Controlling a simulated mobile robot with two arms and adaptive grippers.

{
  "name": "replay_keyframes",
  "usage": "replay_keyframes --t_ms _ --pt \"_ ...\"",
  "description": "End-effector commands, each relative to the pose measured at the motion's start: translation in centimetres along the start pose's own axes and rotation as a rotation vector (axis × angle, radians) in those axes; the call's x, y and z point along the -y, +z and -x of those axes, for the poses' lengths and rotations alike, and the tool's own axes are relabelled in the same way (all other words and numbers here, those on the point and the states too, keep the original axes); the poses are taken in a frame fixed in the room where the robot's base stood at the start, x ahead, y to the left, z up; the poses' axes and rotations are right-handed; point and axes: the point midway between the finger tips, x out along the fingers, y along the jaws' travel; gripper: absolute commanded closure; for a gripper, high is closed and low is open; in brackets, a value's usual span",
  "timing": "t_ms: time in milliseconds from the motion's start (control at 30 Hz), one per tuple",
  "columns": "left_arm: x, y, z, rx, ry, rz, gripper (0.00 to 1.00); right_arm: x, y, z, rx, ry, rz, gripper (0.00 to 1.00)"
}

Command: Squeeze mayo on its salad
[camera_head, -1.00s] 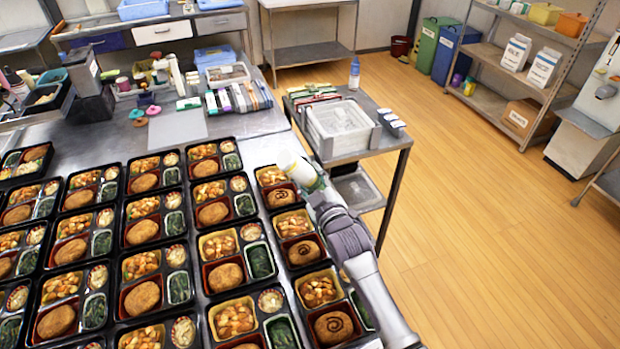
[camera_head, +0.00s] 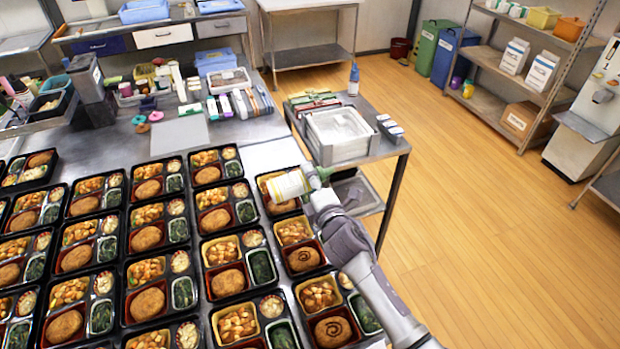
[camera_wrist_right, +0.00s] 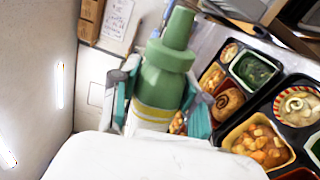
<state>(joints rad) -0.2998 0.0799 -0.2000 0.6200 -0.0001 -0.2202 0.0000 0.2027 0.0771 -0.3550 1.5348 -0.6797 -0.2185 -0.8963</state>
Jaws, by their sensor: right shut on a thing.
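My right gripper (camera_wrist_right: 160,108) is shut on the mayo bottle (camera_head: 289,186), which has a pale labelled body and a green cap. In the head view the bottle lies nearly level above the rightmost tray column, its cap toward the right. In the right wrist view the green bottle (camera_wrist_right: 164,78) stands between the fingers, its nozzle toward the top of the picture. A salad cup (camera_wrist_right: 299,106) in a tray there has a pale ring on top. Another salad cup (camera_wrist_right: 229,53) lies further off. The bottle and gripper hide part of the tray beneath. My left gripper is out of view.
Rows of black bento trays (camera_head: 204,166) with croquettes, stew and greens fill the table. Croquettes in the right column carry dark swirls. A side cart (camera_head: 375,150) with a clear bin (camera_head: 340,132) stands close to the right. Open floor lies beyond it.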

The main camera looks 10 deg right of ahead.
Motion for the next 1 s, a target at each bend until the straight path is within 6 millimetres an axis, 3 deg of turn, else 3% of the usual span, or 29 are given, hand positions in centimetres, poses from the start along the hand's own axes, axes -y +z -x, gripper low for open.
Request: replay_keyframes --t_ms 133,367,633,733,1000 --pt "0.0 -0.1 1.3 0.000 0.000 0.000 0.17 -1.3 0.3 0.0 0.008 0.002 0.396 0.62" --pt "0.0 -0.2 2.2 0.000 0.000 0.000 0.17 -1.7 0.3 0.0 0.015 0.000 0.695 0.62" --pt "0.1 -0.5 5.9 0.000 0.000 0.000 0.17 -3.1 0.5 0.0 0.030 -0.003 1.346 0.62" --pt "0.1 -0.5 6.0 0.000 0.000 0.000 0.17 -2.9 0.5 0.0 0.033 -0.004 1.432 0.62" --pt "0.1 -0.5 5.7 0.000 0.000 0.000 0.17 -2.4 0.3 0.2 0.033 -0.005 1.432 0.62"
